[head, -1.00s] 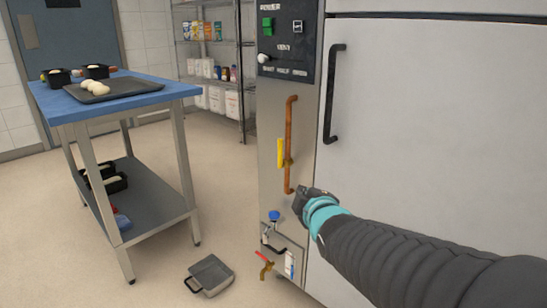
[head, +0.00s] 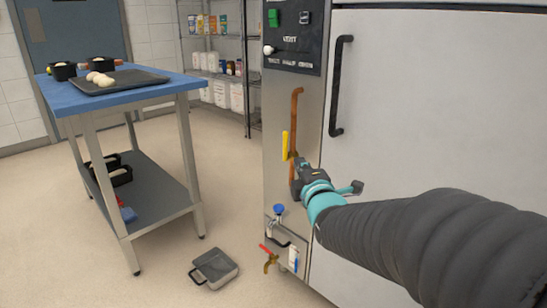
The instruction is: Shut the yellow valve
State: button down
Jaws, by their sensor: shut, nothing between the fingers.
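The yellow valve handle (head: 285,146) is upright, in line with the vertical copper pipe (head: 297,112) on the narrow steel panel. Its brass body sits at the handle's lower end, on the pipe. My gripper (head: 301,165) is shut and empty. Its tips are just right of and below the handle's lower end, in front of the pipe, and hide part of it. I cannot tell whether the tips touch the pipe or the valve body.
A black door handle (head: 340,86) stands out right of the pipe. Below are a blue knob (head: 279,209) and a red lever (head: 266,249). A grey pan (head: 213,268) lies on the floor. A blue-topped table (head: 130,94) with a tray stands left.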

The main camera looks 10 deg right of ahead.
aim_at(287, 141)
jog(key=w, duration=0.4)
jog(key=w+p, duration=0.1)
jog(key=w, duration=0.7)
jog(key=shift+w+a, duration=0.1)
jog(key=shift+a, duration=0.15)
